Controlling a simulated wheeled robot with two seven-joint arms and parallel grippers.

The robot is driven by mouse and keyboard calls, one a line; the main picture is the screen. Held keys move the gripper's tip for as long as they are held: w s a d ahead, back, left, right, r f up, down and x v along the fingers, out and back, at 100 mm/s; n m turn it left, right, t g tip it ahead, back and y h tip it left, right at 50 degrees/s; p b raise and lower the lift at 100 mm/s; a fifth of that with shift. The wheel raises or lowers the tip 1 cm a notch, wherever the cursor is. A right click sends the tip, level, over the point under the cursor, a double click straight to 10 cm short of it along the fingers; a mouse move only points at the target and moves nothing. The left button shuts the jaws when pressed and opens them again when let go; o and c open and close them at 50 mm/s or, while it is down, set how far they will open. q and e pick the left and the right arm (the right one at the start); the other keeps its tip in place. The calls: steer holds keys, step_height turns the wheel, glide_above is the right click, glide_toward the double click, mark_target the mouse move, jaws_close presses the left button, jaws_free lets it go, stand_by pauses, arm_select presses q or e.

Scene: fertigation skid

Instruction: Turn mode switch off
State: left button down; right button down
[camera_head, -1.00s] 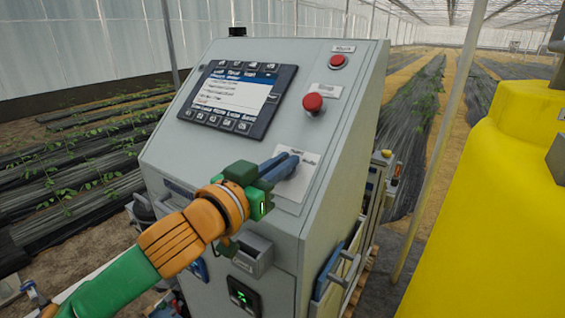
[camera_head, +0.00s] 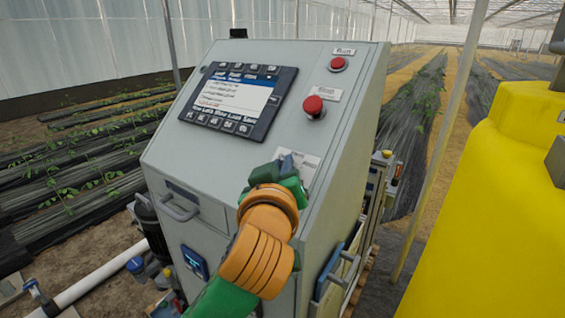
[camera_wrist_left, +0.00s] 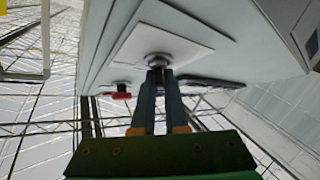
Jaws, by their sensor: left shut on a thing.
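The mode switch (camera_wrist_left: 158,59) shows in the left wrist view as a round metal collar on a white label plate (camera_wrist_left: 185,45). My left gripper (camera_wrist_left: 158,78) is shut on the switch, and its two dark fingers cover the knob, so I cannot tell which way it points. In the head view my left gripper (camera_head: 288,160) is at the label plate (camera_head: 310,165) on the sloped face of the grey cabinet (camera_head: 205,155). The hand hides the switch there. My right gripper is not in view.
A red mushroom button (camera_head: 314,105) and a smaller red button (camera_head: 338,63) sit above the plate. A screen panel (camera_head: 240,97) is to the upper left. A yellow tank (camera_head: 500,200) stands at the right, with a pole (camera_head: 440,145) between.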

arm_select(q)
steer(key=shift+r+n+y, duration=0.1)
steer(key=shift+n+y, duration=0.5)
steer(key=shift+n, duration=0.2)
steer(key=shift+g, duration=0.3)
steer(key=c, duration=0.9)
jaws_free()
steer(key=shift+w, duration=0.1)
steer(key=shift+c, duration=0.2)
steer(key=s+b, duration=0.2)
steer(key=s, duration=0.5)
steer(key=shift+r, duration=0.45)
steer(key=shift+a, duration=0.1)
